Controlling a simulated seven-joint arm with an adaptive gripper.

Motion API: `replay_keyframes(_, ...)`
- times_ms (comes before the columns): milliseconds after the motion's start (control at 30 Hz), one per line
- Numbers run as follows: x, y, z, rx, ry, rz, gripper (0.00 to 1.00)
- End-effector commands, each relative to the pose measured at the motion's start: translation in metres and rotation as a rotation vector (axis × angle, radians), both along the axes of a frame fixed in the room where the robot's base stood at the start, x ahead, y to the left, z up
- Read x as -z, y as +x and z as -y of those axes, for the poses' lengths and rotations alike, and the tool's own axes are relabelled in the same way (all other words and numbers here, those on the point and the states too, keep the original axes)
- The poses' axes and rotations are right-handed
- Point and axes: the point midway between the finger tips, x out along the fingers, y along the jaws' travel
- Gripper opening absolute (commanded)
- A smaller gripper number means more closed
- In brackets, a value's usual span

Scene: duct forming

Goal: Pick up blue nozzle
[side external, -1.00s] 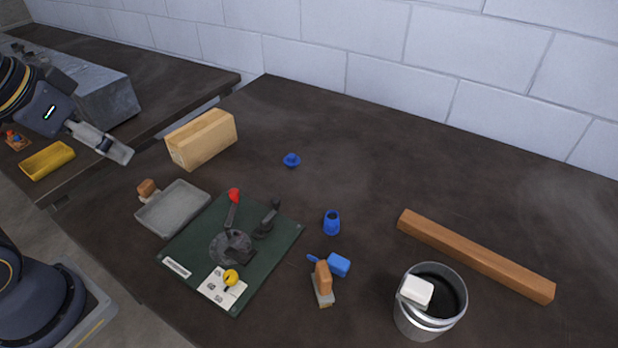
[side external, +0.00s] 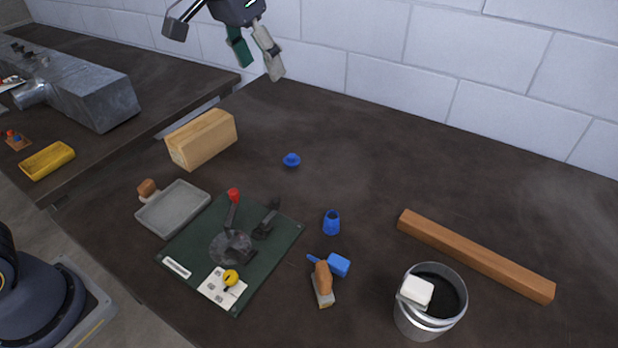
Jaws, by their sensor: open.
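Several small blue things are on the dark table. A flanged blue piece (side external: 291,160) lies near the table's middle toward the back. A hollow blue piece with a dark opening on top (side external: 332,223) stands upright nearer the front. I cannot tell for certain which of these is the nozzle. A blue block-like piece (side external: 339,265) lies just in front, beside a brush. My gripper (side external: 261,71) is open and empty, high at the top of the view, above and left of the flanged blue piece. One finger looks green, the other pale.
A green board (side external: 190,248) with a clamp and yellow knob, a grey tray (side external: 172,208) and a wooden block (side external: 202,138) are at left. A brush (side external: 322,283), metal bucket (side external: 432,323) and wooden bar (side external: 475,256) are front right. The table's back right is clear.

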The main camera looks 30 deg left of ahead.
Motion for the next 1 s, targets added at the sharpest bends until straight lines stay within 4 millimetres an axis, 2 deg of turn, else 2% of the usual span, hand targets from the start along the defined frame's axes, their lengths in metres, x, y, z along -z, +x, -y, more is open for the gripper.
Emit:
replay_keyframes(33,0.024,0.019,0.023,0.037,0.012,-0.046,0.69)
replay_keyframes(133,0.070,0.044,0.062,0.095,0.034,-0.115,0.69)
replay_keyframes(200,0.102,0.052,0.086,0.131,0.051,-0.160,0.69)
replay_keyframes(333,0.155,0.051,0.115,0.182,0.081,-0.233,0.69)
replay_keyframes(400,0.176,0.045,0.122,0.199,0.096,-0.269,0.69)
replay_keyframes(533,0.197,0.038,0.130,0.218,0.109,-0.293,0.69)
replay_keyframes(633,0.215,0.037,0.129,0.218,0.110,-0.293,0.69)
replay_keyframes(900,0.278,0.037,0.129,0.217,0.108,-0.292,0.69)
replay_keyframes(1000,0.293,0.038,0.129,0.216,0.108,-0.290,0.69)
